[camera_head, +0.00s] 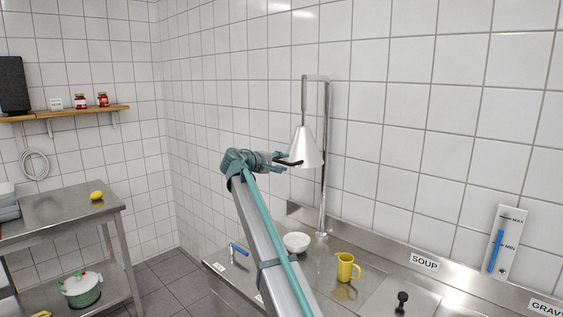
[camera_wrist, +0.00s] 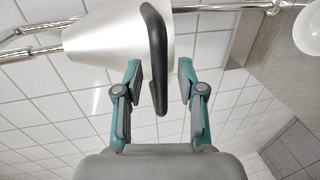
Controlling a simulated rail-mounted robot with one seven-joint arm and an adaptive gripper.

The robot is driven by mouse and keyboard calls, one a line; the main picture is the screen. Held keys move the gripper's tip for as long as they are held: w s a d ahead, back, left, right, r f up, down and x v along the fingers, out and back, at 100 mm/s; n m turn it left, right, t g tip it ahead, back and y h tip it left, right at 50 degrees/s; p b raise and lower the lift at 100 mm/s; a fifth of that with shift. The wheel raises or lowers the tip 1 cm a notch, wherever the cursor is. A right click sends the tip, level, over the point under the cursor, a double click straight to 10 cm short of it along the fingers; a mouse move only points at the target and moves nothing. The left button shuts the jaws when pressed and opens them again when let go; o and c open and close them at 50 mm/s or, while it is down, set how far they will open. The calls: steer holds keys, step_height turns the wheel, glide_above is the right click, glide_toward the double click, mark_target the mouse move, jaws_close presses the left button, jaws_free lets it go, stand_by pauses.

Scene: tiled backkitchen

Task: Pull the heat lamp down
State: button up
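The heat lamp's pale metal cone shade (camera_head: 308,149) hangs from a tall bent chrome stand (camera_head: 325,120) over the counter. The shade also shows at the top of the wrist view (camera_wrist: 110,40). Its curved black handle (camera_wrist: 155,30) points between my fingers; the handle also shows small in the head view (camera_head: 291,163). My teal gripper (camera_head: 280,159) is level with the lower part of the shade, on its left. In the wrist view my gripper (camera_wrist: 160,80) is open, one finger on each side of the handle, with visible gaps.
Below on the steel counter are a white bowl (camera_head: 296,242), a yellow jug (camera_head: 347,267), a blue-handled tool (camera_head: 239,249) and a lid with a black knob (camera_head: 402,298). The tiled wall stands close behind the lamp. A steel table (camera_head: 60,210) is at the left.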

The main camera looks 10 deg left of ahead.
jaws_close()
stand_by(0.4)
step_height(320, 180, down, 11)
steer(key=b, duration=0.5)
steer(key=shift+r, duration=0.2)
steer(key=shift+d, duration=0.1)
jaws_free()
